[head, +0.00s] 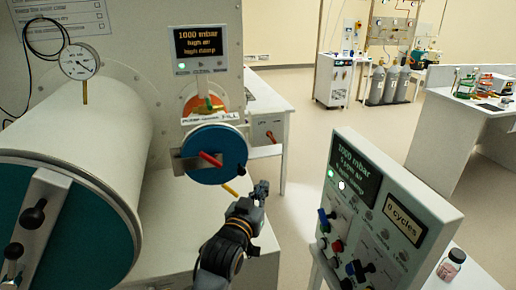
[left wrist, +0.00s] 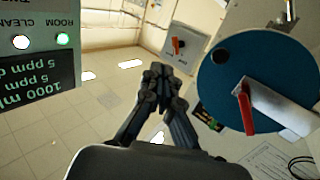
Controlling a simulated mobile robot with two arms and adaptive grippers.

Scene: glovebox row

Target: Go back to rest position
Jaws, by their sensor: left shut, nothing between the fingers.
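My left gripper (head: 262,187) is shut and empty. It is held in the air between the small round teal door (head: 228,168) and the slanted control panel (head: 425,205), apart from both. In the left wrist view its fingers (left wrist: 158,72) meet at the tips with nothing between them. The teal door (left wrist: 225,70) with its red handle (left wrist: 246,108) is to the right there, and a dark screen (left wrist: 38,90) is at the left edge. My right gripper is in neither view.
A large white cylinder (head: 95,125) with a gauge (head: 80,61) fills the left. A small bottle (head: 450,265) stands beside the control panel at lower right. A white bench (head: 440,110) stands at the far right. Open floor (head: 330,105) lies beyond.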

